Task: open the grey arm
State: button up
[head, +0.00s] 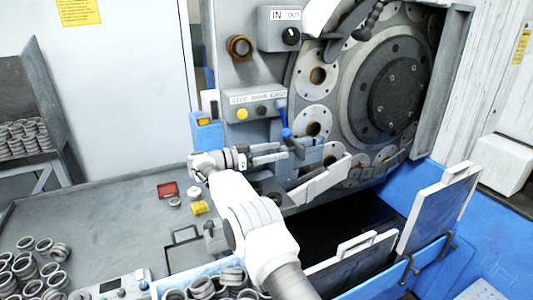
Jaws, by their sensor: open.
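My gripper (283,152) reaches to the right in front of the machine, just below the yellow-button panel. Its two fingers are apart, and I see nothing held between them. A grey metal piece (310,152) sits right by the fingertips, below a blue-handled lever (284,121); it may be the grey arm. Whether the fingers touch it or stand around it, I cannot tell. A dark jointed arm (366,22) also hangs at the top of the machine, away from my gripper. My own arm hides part of the area below the fingers.
The round grinder plate (395,90) with ring pockets fills the right. Upright white panels (437,207) stand beside a dark opening below it. Metal rings (35,265) lie on the grey table (110,220) at left.

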jog(key=v, duration=0.6)
jog(key=shift+s+a, duration=0.1)
jog(key=shift+a, duration=0.05)
